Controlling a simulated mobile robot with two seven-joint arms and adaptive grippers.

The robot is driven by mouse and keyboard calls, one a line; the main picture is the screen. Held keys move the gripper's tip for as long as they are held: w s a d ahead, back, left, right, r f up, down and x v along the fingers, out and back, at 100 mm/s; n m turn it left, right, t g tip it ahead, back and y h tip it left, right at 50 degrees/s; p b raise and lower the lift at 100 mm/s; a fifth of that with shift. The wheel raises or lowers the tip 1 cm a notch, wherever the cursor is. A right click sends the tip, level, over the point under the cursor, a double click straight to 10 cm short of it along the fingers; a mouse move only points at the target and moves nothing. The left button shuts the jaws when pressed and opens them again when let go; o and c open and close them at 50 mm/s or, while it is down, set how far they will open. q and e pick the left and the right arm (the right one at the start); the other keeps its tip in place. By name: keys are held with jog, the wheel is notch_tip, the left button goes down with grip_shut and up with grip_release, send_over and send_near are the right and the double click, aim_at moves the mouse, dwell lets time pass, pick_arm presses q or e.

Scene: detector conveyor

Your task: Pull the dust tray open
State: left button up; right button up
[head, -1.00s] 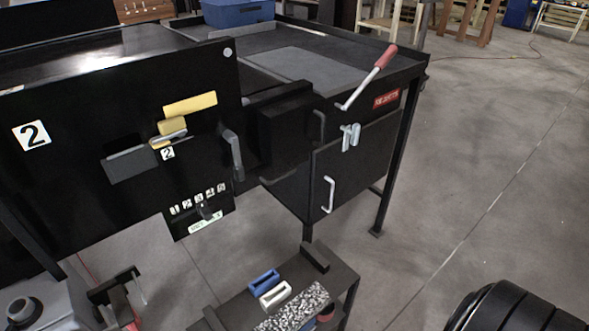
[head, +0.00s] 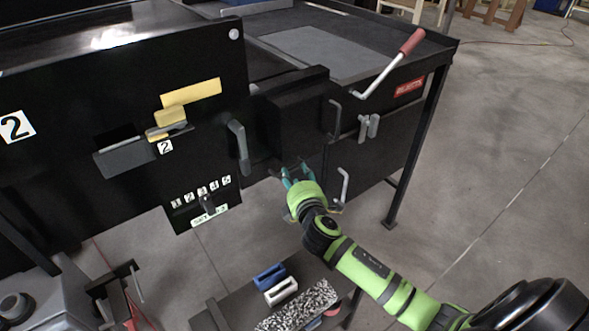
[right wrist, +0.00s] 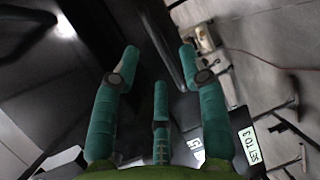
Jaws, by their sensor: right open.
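My right gripper (head: 293,172) is open in the head view, its teal fingers spread in front of the black machine, below a black box-shaped housing (head: 290,112). No label in view names the dust tray, and I cannot tell which part it is. A grey vertical handle (head: 335,118) stands on the housing's right side, and another grey handle (head: 238,146) is on the numbered panel's right edge. In the right wrist view the open fingers (right wrist: 160,62) are around empty space, with a dark bar-like edge (right wrist: 166,42) beyond them; contact is not visible. My left gripper is out of view.
A black door with a light handle (head: 343,186) is right of the gripper. A red-gripped lever (head: 392,62) rises above it. Open floor (head: 510,140) lies to the right.

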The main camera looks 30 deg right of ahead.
aim_at(293, 170)
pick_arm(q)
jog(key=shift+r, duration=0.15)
pick_arm(e)
jog(key=shift+x, duration=1.6)
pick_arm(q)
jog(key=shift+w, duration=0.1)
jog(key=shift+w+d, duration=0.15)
pick_arm(e)
grip_shut()
jog(key=shift+s+f, duration=0.1)
